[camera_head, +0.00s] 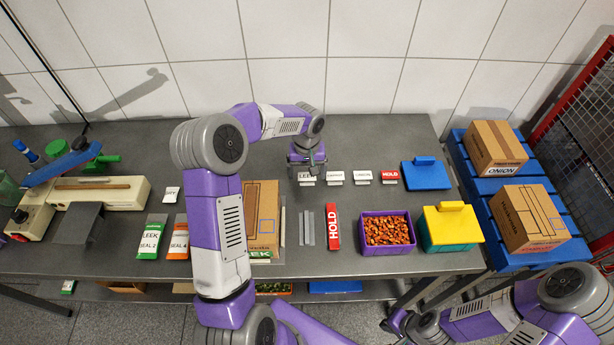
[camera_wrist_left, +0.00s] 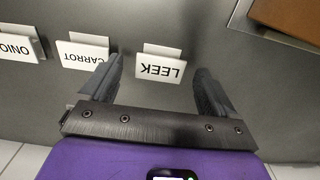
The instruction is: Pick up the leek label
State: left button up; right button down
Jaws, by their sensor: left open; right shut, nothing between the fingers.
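The leek label (camera_head: 306,177) is a small white card with black "LEEK" lettering, standing at the left end of a row of labels on the grey table. In the left wrist view the leek label (camera_wrist_left: 160,66) lies between and just beyond the fingertips. My left gripper (camera_head: 307,160) is open above the label and partly covers it in the head view; its two dark fingers (camera_wrist_left: 158,75) show on either side of the card, not visibly touching it. My right gripper (camera_head: 396,322) is at the lower right, off the table's front edge, shut and empty.
To the right stand a carrot label (camera_head: 335,177), an onion label (camera_head: 363,177) and a red hold label (camera_head: 389,177), then a blue lid (camera_head: 426,174). A purple crate (camera_head: 387,249) and a cardboard box (camera_head: 262,212) sit nearer the front.

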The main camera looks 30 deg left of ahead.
pick_arm(q)
jog(key=shift+f, duration=0.15)
jog(key=c, duration=1)
